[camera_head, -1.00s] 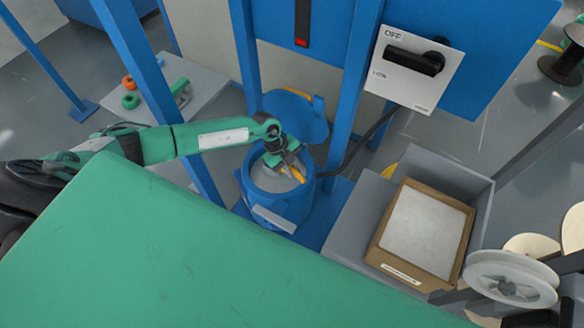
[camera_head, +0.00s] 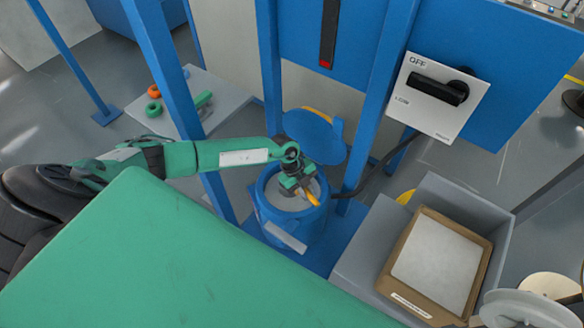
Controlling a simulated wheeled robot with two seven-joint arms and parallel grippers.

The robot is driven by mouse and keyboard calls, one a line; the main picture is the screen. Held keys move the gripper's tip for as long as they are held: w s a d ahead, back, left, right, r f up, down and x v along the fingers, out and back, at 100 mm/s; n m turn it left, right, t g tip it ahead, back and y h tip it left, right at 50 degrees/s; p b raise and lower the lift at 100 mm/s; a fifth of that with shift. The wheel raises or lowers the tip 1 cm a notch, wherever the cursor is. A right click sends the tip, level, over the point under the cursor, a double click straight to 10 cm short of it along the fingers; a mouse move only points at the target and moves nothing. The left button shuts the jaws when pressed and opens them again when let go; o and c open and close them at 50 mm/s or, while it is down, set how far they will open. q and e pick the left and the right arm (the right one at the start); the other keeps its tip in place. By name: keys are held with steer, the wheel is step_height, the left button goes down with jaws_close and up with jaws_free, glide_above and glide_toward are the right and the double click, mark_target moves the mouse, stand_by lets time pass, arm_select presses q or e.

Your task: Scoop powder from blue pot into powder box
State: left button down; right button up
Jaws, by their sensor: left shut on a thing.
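The blue pot (camera_head: 298,228) stands between blue posts, with its round blue lid (camera_head: 316,137) swung open behind it. Pale powder (camera_head: 283,203) shows inside the pot. My left gripper (camera_head: 306,192) reaches into the pot's mouth from the left. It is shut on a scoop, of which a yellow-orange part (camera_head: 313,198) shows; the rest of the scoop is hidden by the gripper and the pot. The powder box (camera_head: 435,265) is a brown-rimmed box with a pale, flat filling, at the lower right. My right gripper is not in view.
A green surface (camera_head: 180,260) fills the lower left foreground. A grey bin (camera_head: 500,225) surrounds the powder box. Blue posts (camera_head: 380,100) flank the pot, and a switch panel (camera_head: 434,95) hangs above right. A small table (camera_head: 190,100) stands behind left.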

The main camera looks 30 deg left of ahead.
arm_select(q)
steer(key=shift+f, duration=0.35)
stand_by(0.3)
steer(key=shift+f, duration=0.5)
steer(key=shift+f+b, duration=0.35)
steer(key=shift+f, duration=0.15)
stand_by(0.7)
